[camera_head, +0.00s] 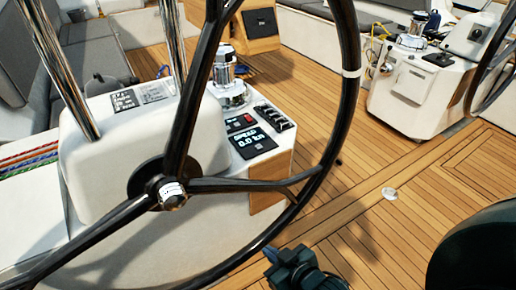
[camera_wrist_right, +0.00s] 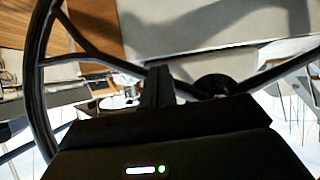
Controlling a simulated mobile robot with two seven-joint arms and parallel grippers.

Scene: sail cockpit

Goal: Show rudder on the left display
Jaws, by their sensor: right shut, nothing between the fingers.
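A dark display (camera_head: 254,141) on the left helm console reads "SPEED 0.0 kn" in white. Its small buttons are too small to make out. A smaller dark panel (camera_head: 240,123) with a red mark sits just behind it. My right gripper (camera_head: 284,259) is at the bottom middle of the head view, below and in front of the console, apart from the display. In the right wrist view my right gripper (camera_wrist_right: 158,84) has its fingers shut together with nothing between them. The display cannot be made out in that view. My left gripper is not in view.
A large black steering wheel (camera_head: 350,110) stands between me and the console (camera_head: 85,165), its rim and spokes crossing the view. A winch (camera_head: 228,75) and black switches (camera_head: 275,117) are near the display. Another console (camera_head: 410,85) stands at right. The wooden deck (camera_head: 340,185) between is largely clear.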

